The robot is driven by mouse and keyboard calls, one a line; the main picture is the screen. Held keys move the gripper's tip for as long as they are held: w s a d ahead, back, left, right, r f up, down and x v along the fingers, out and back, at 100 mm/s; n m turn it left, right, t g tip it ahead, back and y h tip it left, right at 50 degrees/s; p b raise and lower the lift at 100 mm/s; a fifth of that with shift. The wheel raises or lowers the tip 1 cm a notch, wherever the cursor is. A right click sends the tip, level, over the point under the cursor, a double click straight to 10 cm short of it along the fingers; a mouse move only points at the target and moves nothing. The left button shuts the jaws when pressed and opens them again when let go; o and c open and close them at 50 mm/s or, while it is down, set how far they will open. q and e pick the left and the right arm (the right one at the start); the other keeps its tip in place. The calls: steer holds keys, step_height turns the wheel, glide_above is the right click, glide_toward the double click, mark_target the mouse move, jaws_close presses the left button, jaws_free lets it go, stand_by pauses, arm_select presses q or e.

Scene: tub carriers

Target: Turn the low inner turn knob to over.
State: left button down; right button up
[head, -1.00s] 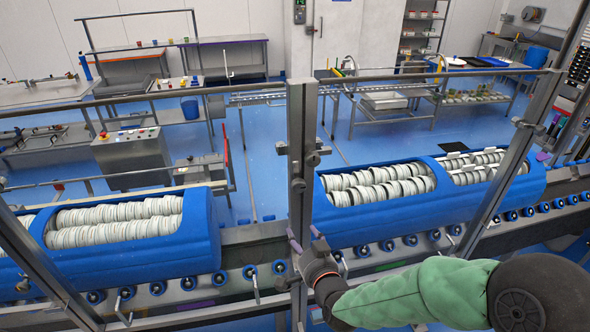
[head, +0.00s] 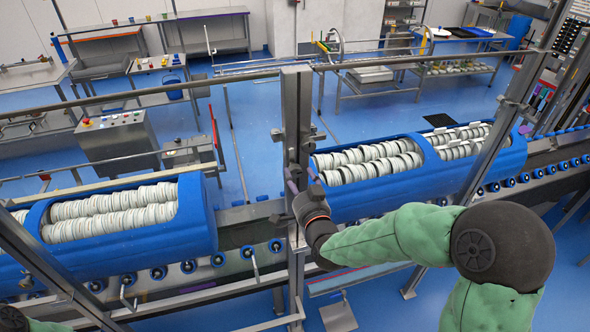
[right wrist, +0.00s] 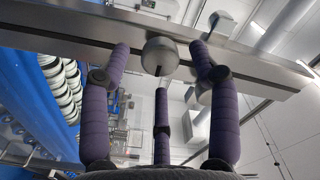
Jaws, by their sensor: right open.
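A round grey turn knob (right wrist: 160,56) with a dark slot sits on the steel post (right wrist: 240,63) in the right wrist view. My right gripper (right wrist: 160,78) is open in front of it. Two purple fingers are spread on either side of the knob and the third is below it; gaps show around it. In the head view my right gripper (head: 303,190) is at the upright steel post (head: 297,110), and the wrist hides part of that post. Another knob (head: 277,135) sticks out higher on the post's left side. My left gripper's fingers are not seen.
Blue tub carriers with stacked white dishes stand left (head: 185,238) and right (head: 400,190) of the post on a roller conveyor (head: 237,236). A steel rail (head: 130,95) crosses in front. A control box (head: 118,140) stands behind. Slanted frame bars flank both sides.

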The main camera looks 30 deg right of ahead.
mark_target(296, 174)
steer(key=shift+p+x, duration=0.35)
steer(key=shift+x, duration=1.35)
steer(key=c, duration=1.2)
